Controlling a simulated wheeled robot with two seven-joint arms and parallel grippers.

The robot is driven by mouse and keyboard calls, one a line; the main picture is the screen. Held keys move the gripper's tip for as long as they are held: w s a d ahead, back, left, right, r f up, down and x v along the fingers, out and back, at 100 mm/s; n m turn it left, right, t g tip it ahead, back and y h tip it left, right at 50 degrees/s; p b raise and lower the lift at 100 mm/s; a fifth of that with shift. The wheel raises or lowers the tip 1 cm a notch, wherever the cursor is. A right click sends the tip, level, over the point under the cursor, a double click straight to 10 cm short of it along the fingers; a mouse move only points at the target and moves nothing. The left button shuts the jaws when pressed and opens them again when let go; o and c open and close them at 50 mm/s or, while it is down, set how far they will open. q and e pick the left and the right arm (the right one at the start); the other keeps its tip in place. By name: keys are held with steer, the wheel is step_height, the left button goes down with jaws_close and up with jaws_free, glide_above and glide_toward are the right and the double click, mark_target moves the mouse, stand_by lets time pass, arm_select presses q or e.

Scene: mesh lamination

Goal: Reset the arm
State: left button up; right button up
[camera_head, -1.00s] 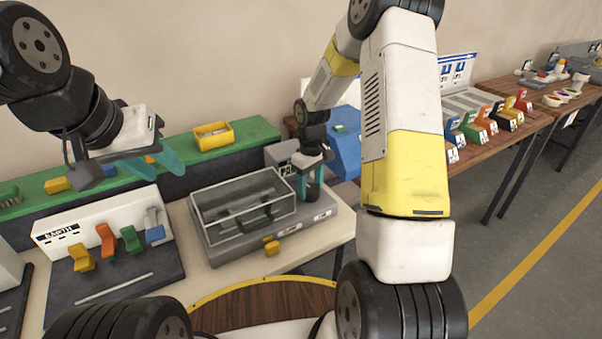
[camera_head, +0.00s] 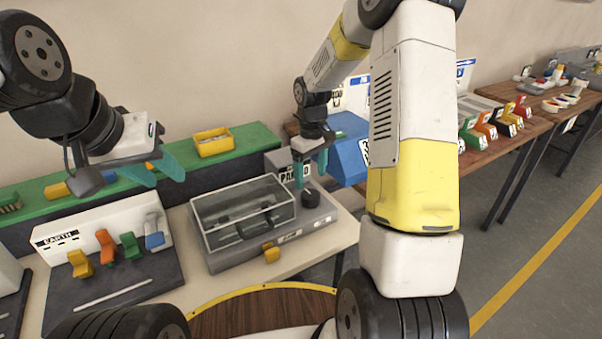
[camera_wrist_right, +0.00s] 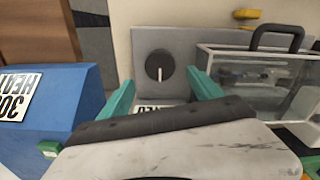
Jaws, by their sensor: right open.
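My right gripper (camera_head: 309,172) is open and empty. It is above the right end of the grey machine with the clear lid (camera_head: 243,212), near a black round knob (camera_head: 310,197). In the right wrist view its teal fingertips (camera_wrist_right: 163,95) are spread apart, with the knob (camera_wrist_right: 160,66) visible beyond the gap between them. The clear lid (camera_wrist_right: 262,85) is down and stands to the right in that view. My left gripper (camera_head: 158,175) hangs above the green shelf at the left, with its teal fingers apart and nothing between them.
A blue box (camera_head: 349,158) stands just right of my right gripper; it also shows in the wrist view (camera_wrist_right: 50,115). A yellow bin (camera_head: 213,142) sits on the green shelf (camera_head: 250,143). A white board with coloured levers (camera_head: 105,243) stands left. Several coloured holders line the wooden table (camera_head: 490,150).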

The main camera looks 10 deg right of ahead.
steer(key=shift+r, duration=0.5)
steer(key=shift+s+r, duration=0.15)
steer(key=shift+r, duration=0.2)
steer(key=s+a+r+m+t+y, duration=0.1)
steer(key=s+r+m+t, duration=0.2)
steer(key=s+r, duration=0.7)
steer(key=s+a+r+m+t+y, duration=0.1)
steer(key=s+r+m+t, duration=0.2)
steer(key=s+r, duration=0.6)
steer(key=s, duration=0.5)
steer(key=shift+s+r, duration=0.2)
steer(key=shift+r, duration=0.15)
